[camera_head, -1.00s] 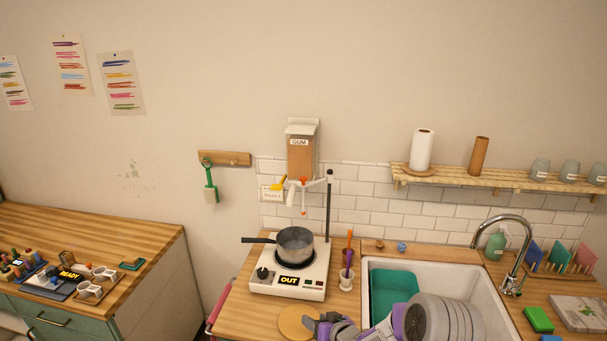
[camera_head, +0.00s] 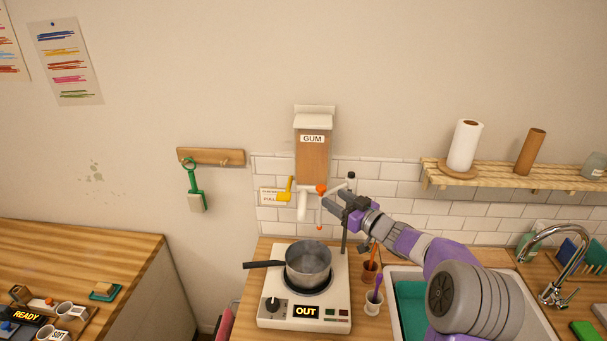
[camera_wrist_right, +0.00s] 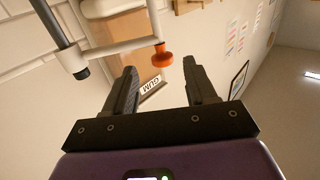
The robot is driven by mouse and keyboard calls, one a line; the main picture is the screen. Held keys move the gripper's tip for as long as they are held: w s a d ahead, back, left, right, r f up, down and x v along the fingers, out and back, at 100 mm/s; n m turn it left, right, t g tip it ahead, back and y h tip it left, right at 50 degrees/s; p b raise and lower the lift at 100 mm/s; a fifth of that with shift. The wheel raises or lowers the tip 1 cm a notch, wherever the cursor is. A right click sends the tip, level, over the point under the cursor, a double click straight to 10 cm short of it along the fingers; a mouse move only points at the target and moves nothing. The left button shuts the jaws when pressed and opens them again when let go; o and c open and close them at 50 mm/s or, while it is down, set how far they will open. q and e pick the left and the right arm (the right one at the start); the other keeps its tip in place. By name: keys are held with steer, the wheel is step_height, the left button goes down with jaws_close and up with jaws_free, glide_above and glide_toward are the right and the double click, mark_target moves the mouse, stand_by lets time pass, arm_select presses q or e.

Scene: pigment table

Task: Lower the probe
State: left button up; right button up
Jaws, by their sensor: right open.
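The probe (camera_head: 319,222) hangs from a white arm under an orange knob (camera_head: 321,188), above the pot (camera_head: 308,262). The arm is on a dark upright pole (camera_head: 351,182) behind the hot plate (camera_head: 275,322), whose display reads OUT. My right gripper (camera_head: 328,200) is open beside the orange knob. In the right wrist view the orange knob (camera_wrist_right: 163,62) lies at the opening between the two spread fingertips (camera_wrist_right: 160,72), not gripped. My left gripper is not in view.
A GUM dispenser (camera_head: 313,155) hangs on the wall just behind the knob. A yellow lever (camera_head: 285,188) is to its left. Cups with tools (camera_head: 373,301) stand right of the hot plate, beside the sink. A wooden shelf (camera_head: 500,176) is at the right.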

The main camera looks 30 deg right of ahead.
mark_target(321, 187)
steer(key=shift+w+a+r+p, duration=0.2)
steer(key=shift+w+a+r, duration=0.05)
steer(key=shift+w, duration=0.35)
steer(key=shift+w+a+r+p, duration=0.15)
steer(key=shift+w+a+r, duration=0.1)
steer(key=shift+w, duration=0.35)
steer(key=x, duration=0.4)
steer(key=shift+d+f, duration=0.15)
steer(key=shift+f, duration=0.05)
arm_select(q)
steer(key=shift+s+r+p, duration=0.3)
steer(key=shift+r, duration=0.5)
arm_select(e)
steer(key=shift+r, duration=0.1)
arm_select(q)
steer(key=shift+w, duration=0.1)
arm_select(e)
steer(key=shift+w, duration=0.1)
jaws_close()
